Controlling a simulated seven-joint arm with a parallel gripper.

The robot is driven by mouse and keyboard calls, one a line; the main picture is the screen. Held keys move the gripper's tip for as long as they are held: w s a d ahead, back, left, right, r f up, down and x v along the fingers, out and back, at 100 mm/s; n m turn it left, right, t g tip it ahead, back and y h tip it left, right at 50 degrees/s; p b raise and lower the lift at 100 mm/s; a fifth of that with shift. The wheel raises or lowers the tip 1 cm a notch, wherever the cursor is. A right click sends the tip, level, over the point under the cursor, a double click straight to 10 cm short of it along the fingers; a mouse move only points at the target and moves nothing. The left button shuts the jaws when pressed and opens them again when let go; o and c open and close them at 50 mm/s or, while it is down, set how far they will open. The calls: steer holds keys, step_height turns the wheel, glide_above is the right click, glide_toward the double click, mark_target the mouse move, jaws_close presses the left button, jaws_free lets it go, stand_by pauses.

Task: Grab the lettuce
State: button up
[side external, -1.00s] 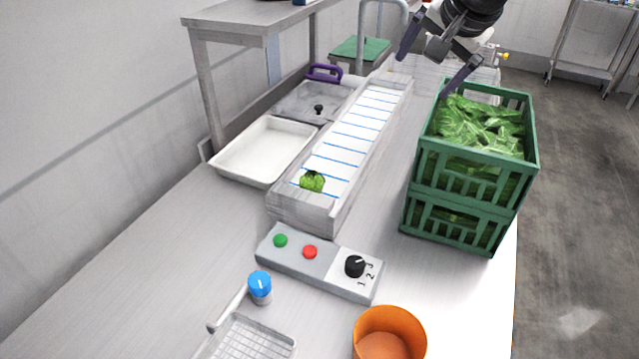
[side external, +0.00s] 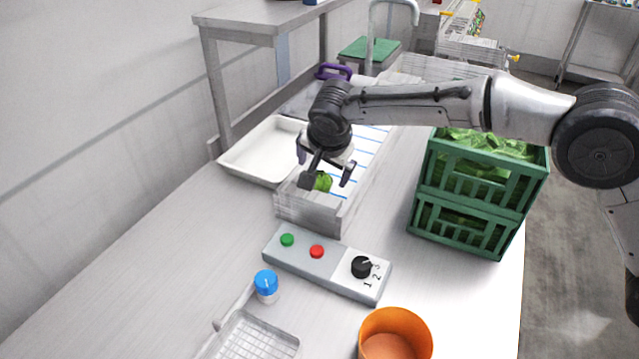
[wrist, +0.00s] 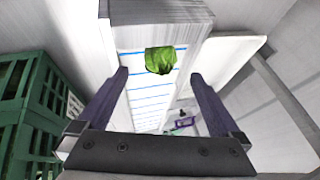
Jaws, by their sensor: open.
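The lettuce (side external: 323,181) is a small green clump on the white, blue-striped conveyor belt, near its front end. It also shows in the wrist view (wrist: 160,60), beyond the fingertips and roughly centred between them. My gripper (side external: 327,181) is open and empty, over the front part of the belt. In the side view one finger partly covers the lettuce. In the wrist view the lettuce is apart from both fingers. More leafy greens (side external: 490,143) fill the top green crate.
Stacked green crates (side external: 465,190) stand right of the conveyor (side external: 305,208). A white tray (side external: 240,162) lies along its left side. In front are a control box (side external: 325,262), a blue-capped jar (side external: 266,285), a wire basket (side external: 255,340) and an orange pot (side external: 395,325).

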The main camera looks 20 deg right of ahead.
mark_target(323, 176)
steer(key=shift+x, duration=3.25)
steer(key=shift+d, duration=0.2)
steer(key=c, duration=1.3)
